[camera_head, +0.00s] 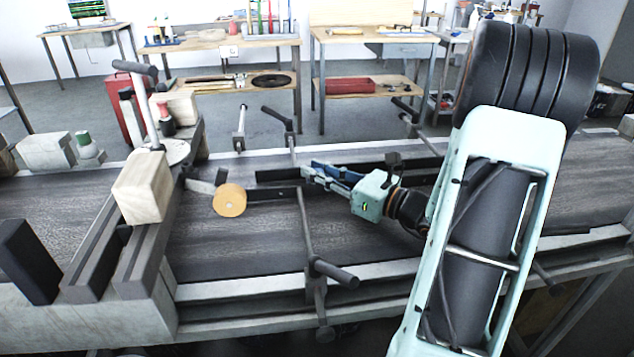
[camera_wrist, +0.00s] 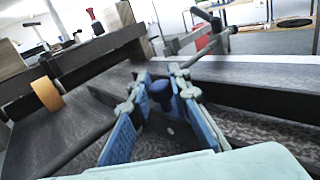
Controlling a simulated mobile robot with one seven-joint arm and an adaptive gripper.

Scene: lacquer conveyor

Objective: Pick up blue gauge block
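A dark blue piece (camera_wrist: 161,92), which looks like the blue gauge block, stands between my fingers in the wrist view. It has a rounded top, and its lower part is partly hidden. My gripper (camera_wrist: 160,76) is open, with a blue-padded finger on each side of the piece. I cannot tell whether either finger touches it. In the head view my gripper (camera_head: 309,171) reaches leftward, low over the dark conveyor belt (camera_head: 240,246). Blue shows by its fingers there, but I cannot separate the block from the finger pads.
A yellow-orange disc (camera_head: 230,200) is left of my gripper. A dark guide rail (camera_head: 276,175) and a bar with a black handle (camera_head: 334,273) are close by. A pale wooden block (camera_head: 143,188) sits on the frame at left. Open belt lies in front.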

